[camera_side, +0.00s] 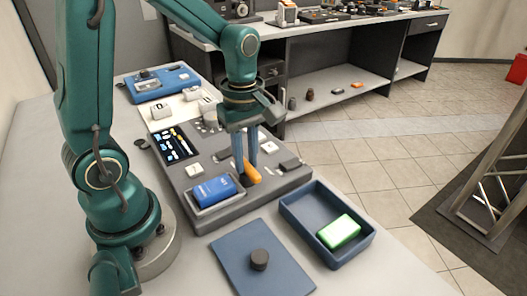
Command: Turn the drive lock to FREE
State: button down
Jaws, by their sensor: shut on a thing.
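An orange handle (252,174), which looks like the drive lock, stands near the front right part of the grey control panel (225,222). My gripper (246,170) points down over the panel, with its blue fingers shut on the orange handle. The fingers hide part of the handle. Any FREE marking is too small or hidden to read, so I cannot tell the lock's setting.
A blue block (214,190) sits in a recess left of the handle. A blue tray (292,213) holds a green-and-white block (339,232). A dark knob (259,260) stands on a blue plate (232,262). A small screen (175,145) and several switches lie on the panel.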

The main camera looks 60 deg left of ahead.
aim_at(246, 163)
dwell(0.4)
jog(key=c, duration=0.8)
grip_release()
jog(key=shift+o, duration=0.2)
jog(key=shift+r, duration=0.1)
jog(key=shift+r, duration=2.5)
